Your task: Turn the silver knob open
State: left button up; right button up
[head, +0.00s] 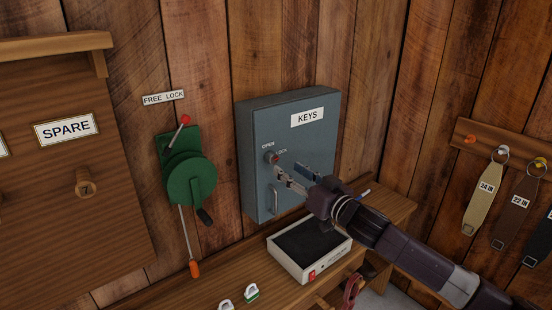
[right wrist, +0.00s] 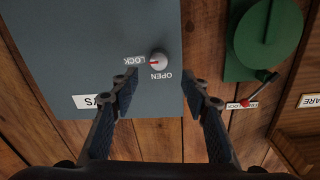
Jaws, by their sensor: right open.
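The small silver knob (head: 269,157) is on the front of the grey-blue KEYS cabinet (head: 262,140), with OPEN and LOCK labels beside it. In the right wrist view the knob (right wrist: 159,61) has a red mark pointing towards LOCK. My right gripper (head: 287,168) is in front of the cabinet, close to the knob. Its fingers (right wrist: 162,87) are spread apart and empty in the right wrist view, with the knob seen beyond the gap between the tips. I see no contact with the knob. My left gripper is not in view.
A cabinet handle (head: 274,200) sits below the knob. A green crank device (head: 190,180) is on the wall to the left. Below, a bench holds a white tray (head: 310,262) and two small padlocks (head: 250,292). Tagged straps (head: 482,200) hang at the right.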

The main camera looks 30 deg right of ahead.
aim_at(274, 160)
jog(key=w+p, duration=0.2)
jog(key=w, duration=0.4)
jog(key=shift+w, duration=0.85)
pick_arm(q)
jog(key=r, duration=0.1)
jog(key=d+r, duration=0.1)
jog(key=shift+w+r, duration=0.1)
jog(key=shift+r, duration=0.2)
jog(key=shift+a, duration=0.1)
pick_arm(e)
jog(key=shift+f, duration=0.1)
grip_shut()
